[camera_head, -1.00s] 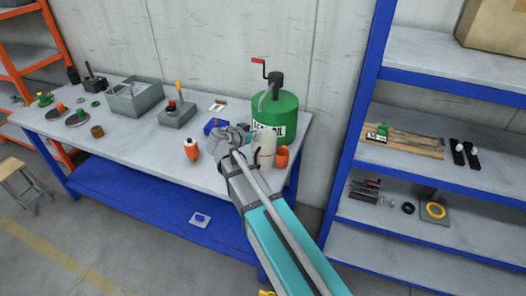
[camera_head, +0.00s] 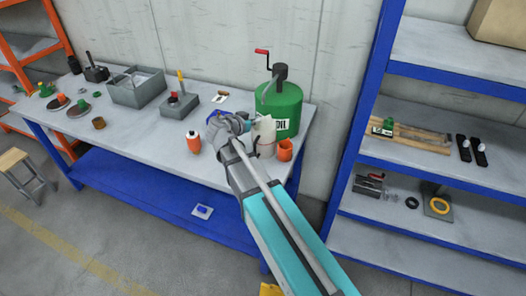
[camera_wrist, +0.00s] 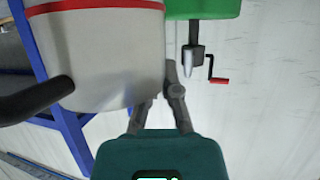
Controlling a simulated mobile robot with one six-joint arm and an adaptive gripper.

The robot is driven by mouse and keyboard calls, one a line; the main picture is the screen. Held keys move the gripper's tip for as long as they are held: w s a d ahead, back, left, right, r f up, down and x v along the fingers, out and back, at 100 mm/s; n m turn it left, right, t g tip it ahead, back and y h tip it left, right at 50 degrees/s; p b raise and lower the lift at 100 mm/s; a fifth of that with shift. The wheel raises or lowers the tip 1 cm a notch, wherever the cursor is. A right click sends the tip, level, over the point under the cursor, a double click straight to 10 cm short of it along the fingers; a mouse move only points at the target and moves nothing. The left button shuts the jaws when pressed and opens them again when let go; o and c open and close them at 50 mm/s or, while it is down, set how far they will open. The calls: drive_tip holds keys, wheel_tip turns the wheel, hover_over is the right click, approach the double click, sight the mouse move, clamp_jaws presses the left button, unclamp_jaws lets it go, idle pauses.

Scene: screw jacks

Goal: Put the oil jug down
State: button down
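The oil jug (camera_head: 265,134) is pale with a red band. It is at the right end of the workbench, in front of the green drum. In the wrist view the jug (camera_wrist: 100,55) fills the upper left, with a dark bar sticking out to the left. My gripper (camera_wrist: 162,90) is at the jug's edge. Its fingers are drawn close together and one is partly hidden by the jug; the contact itself is hidden. My gripper appears shut on the jug. I cannot tell whether the jug's base touches the bench.
The green oil drum (camera_head: 279,108) with a red crank stands just behind. An orange cup (camera_head: 285,150) is close on the right, and a white and orange bottle (camera_head: 193,142) is to the left. A grey bin (camera_head: 137,88) is farther left. Blue shelving (camera_head: 440,175) stands right of the bench.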

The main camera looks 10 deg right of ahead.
drive_tip(key=shift+w+d, duration=0.1)
drive_tip(key=w+d+f+b, duration=0.2)
drive_tip(key=w+f+b, duration=0.7)
drive_tip(key=w, duration=0.4)
idle(0.4)
drive_tip(key=shift+f, duration=0.1)
drive_tip(key=shift+w+f+b, duration=0.2)
drive_tip(key=shift+f+b, duration=0.8)
drive_tip(key=shift+b, duration=0.05)
drive_tip(key=shift+w+f+b, duration=0.15)
drive_tip(key=shift+f+b, duration=0.8)
drive_tip(key=shift+b, duration=0.05)
drive_tip(key=shift+f, duration=0.1)
drive_tip(key=c, duration=0.8)
unclamp_jaws()
